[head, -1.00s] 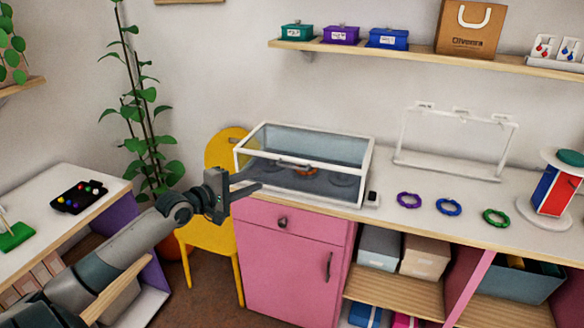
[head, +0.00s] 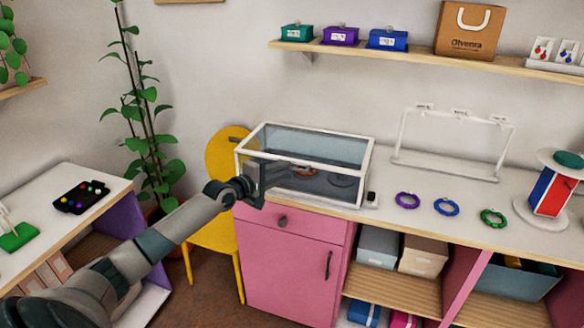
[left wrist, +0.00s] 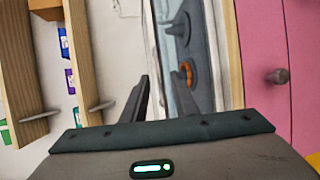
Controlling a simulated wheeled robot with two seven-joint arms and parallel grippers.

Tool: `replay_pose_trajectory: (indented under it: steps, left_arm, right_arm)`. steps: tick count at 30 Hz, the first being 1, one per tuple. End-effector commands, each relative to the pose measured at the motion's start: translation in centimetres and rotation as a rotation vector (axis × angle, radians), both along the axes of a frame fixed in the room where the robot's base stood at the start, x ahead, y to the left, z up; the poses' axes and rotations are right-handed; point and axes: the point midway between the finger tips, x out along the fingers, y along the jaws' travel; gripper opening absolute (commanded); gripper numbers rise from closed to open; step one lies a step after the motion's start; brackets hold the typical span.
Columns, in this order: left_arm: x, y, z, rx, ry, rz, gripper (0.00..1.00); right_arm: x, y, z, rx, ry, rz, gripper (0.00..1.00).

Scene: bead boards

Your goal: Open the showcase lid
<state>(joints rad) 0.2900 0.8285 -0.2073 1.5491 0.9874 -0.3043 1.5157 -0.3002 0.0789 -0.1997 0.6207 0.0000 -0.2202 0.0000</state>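The glass showcase (head: 345,186) with white frame edges stands on the left end of the white counter. Its lid (head: 318,145) lies shut on top. Inside are dark display stands and an orange ring-shaped piece (left wrist: 187,72). My left gripper (head: 264,178) is at the showcase's front left part; its fingers are mostly hidden in the head view. In the left wrist view my left gripper (left wrist: 162,88) has its two fingers apart, with the white frame edge beyond the gap. I cannot tell if they touch it. My right gripper is not in view.
A yellow chair (head: 222,150) and a tall plant (head: 152,120) stand left of the counter. Purple (head: 407,200), blue (head: 446,207) and green (head: 493,218) bracelets lie to the right. A white rack (head: 440,165) stands behind them. A pink drawer (head: 310,226) is below the showcase.

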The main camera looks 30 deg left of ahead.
Motion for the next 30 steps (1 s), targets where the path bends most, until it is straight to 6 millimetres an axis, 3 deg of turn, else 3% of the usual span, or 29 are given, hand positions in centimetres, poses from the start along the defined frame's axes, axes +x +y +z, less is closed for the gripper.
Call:
replay_pose_trajectory:
  steps: [6,12,25,28,30]
  left_arm:
    - [2.6,-0.4,-0.4,0.000,-0.001,0.000,0.26]
    - [3.9,-0.6,-0.7,0.000,0.000,0.000,0.26]
    - [4.3,-0.7,-0.8,0.001,0.000,0.000,0.26]
    - [4.3,-0.7,-0.8,0.001,0.000,0.000,0.03]
    - [4.3,-0.7,-0.8,0.001,0.001,0.000,0.00]
  right_arm:
    - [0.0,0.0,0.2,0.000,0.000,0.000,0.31]
    - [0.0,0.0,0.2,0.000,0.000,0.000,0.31]
    - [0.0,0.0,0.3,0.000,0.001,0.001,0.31]
    - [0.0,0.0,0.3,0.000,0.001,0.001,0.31]
    - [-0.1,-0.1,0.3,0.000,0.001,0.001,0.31]
